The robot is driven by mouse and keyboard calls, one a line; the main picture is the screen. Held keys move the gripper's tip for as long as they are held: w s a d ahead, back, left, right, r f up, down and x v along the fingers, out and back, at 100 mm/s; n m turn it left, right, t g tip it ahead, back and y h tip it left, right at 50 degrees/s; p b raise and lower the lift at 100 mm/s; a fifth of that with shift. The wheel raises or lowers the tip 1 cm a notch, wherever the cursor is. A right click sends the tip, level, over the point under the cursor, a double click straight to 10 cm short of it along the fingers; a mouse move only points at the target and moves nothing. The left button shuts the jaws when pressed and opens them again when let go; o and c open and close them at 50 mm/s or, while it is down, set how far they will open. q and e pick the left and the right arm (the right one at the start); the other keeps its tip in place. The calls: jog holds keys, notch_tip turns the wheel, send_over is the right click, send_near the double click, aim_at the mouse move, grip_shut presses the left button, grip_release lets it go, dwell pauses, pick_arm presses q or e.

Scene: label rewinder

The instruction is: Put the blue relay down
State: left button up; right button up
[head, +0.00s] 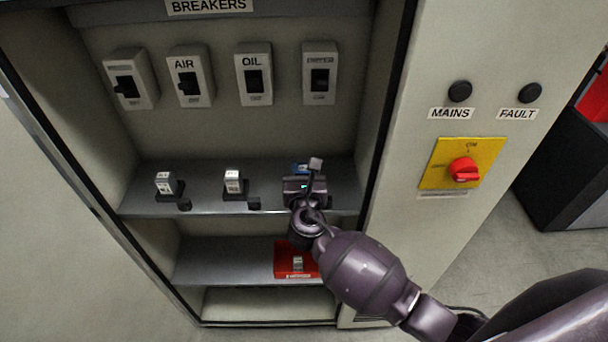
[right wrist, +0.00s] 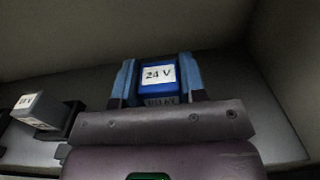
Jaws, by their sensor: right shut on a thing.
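The blue relay (right wrist: 157,88) has a white "24 V" label and sits between the two fingers of my right gripper (right wrist: 157,80) in the right wrist view. The gripper is shut on it. In the head view my right gripper (head: 303,182) is at the right end of the upper shelf (head: 210,201). Only a small blue patch of the relay (head: 299,168) shows behind it. The gripper hides the relay's underside, so I cannot tell whether it touches the shelf. My left gripper is not in view.
Two pale relays in dark sockets stand on the upper shelf, one at left (head: 164,183) and one in the middle (head: 233,181). A red box (head: 288,260) lies on the lower shelf (head: 220,262). Several breakers line the back wall. The cabinet's right post (head: 385,130) is close to my arm.

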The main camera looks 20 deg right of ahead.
jog(key=shift+f, duration=0.6)
jog(key=shift+f, duration=0.15)
jog(key=o, duration=0.9)
jog(key=shift+o, duration=0.2)
jog(key=shift+r, duration=0.2)
jog(key=v, duration=1.2)
jog(key=shift+b, duration=0.35)
